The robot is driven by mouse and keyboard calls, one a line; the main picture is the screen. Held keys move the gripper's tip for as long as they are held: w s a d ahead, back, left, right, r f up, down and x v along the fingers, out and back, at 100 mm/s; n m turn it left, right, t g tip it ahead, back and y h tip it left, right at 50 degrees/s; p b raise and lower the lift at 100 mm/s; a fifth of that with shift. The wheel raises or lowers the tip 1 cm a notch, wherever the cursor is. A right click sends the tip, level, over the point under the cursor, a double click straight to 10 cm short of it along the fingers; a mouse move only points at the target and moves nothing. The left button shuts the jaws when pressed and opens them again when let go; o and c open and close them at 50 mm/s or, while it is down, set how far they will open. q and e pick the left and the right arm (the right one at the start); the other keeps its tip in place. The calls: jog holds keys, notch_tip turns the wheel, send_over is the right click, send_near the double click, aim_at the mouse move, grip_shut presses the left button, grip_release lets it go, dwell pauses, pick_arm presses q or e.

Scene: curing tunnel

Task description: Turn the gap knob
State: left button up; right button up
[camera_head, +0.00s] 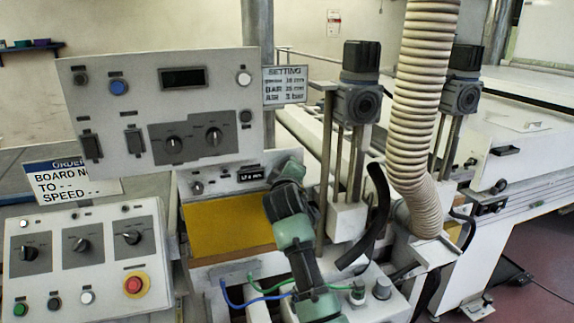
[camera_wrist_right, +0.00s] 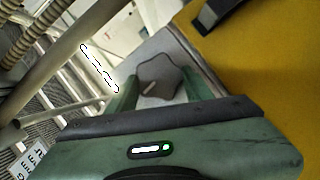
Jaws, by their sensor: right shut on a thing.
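The gap knob (camera_wrist_right: 158,72) is a dark grey, lobed knob with a pale pointer line, seen in the right wrist view on a grey plate. My right gripper (camera_wrist_right: 160,88) is shut on it, one green finger on each side. In the head view my right gripper (camera_head: 287,172) reaches up to the right end of the low panel and hides the knob. A small display (camera_head: 250,176) just left of the gripper reads roughly 17.4 mm. A setting card (camera_head: 284,85) hangs above; its small print is hard to read. My left gripper is not in view.
An upright control panel (camera_head: 160,145) and a lower one (camera_head: 85,262) with a red emergency button (camera_head: 134,285) stand at left. A ribbed hose (camera_head: 420,110), posts and a curved black handle (camera_head: 372,215) crowd the right side. A yellow surface (camera_head: 228,228) lies below the display.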

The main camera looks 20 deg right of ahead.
jog(key=shift+m+g+y+p, duration=0.3)
jog(key=shift+m+p, duration=0.45)
jog(key=shift+m, duration=0.05)
jog(key=shift+f, duration=0.1)
jog(key=o, duration=1.4)
jog(key=b+v, duration=0.2)
jog(key=v, duration=0.5)
jog(key=shift+s, duration=0.4)
